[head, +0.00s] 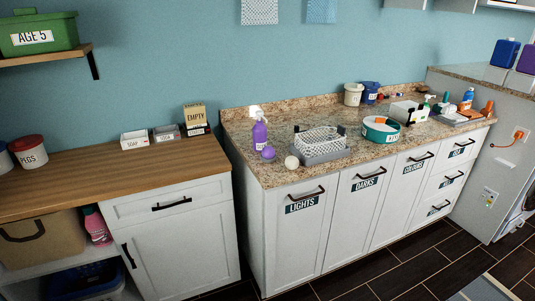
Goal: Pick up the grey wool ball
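A pale, off-white to light grey ball (291,162) sits on the granite counter (285,178) near its front edge, at the counter's left end. It is the only ball in view that could be the grey wool ball; its wool texture is too small to make out. A purple ball (268,153) sits just behind it and to its left, a small gap apart. My gripper is not in view in the head view.
A purple spray bottle (260,133) stands behind the balls. A white mesh basket (320,140) on a grey base (322,156) stands close to the right. A teal round tub (381,131) is farther right. The wooden counter (110,168) lies left, mostly bare in front.

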